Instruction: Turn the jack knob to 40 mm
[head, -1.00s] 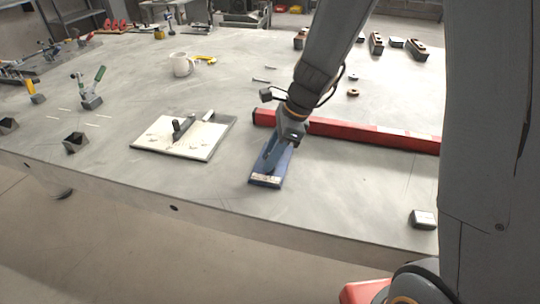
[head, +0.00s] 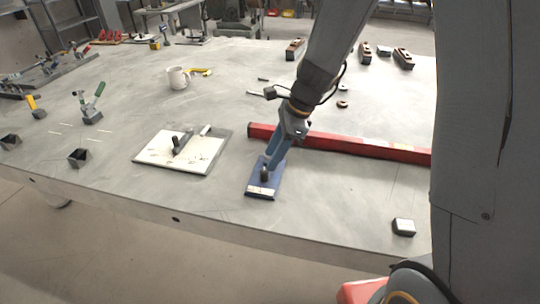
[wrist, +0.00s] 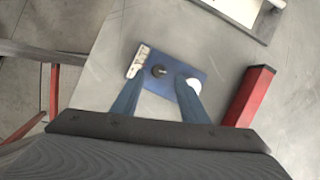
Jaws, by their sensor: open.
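The jack is a blue plate (head: 266,185) lying on the table, with a dark upright knob (head: 265,174) on it and a pale marked strip (head: 261,193) along its near end. My gripper (head: 271,162) reaches down over the plate, close to the knob. In the wrist view the gripper (wrist: 160,82) is open, its two blue fingers apart. The knob (wrist: 158,71) shows just past the gap between the fingertips, and seems untouched. A white round part (wrist: 194,85) shows beside the right finger. The strip's markings are too small to read.
A red beam (head: 340,145) lies just behind the plate. A white board with a dark handle (head: 207,160) lies to the left. A mug (head: 178,78) stands farther back. A small metal block (head: 404,227) is near the front right edge. Bare table surrounds the plate's front.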

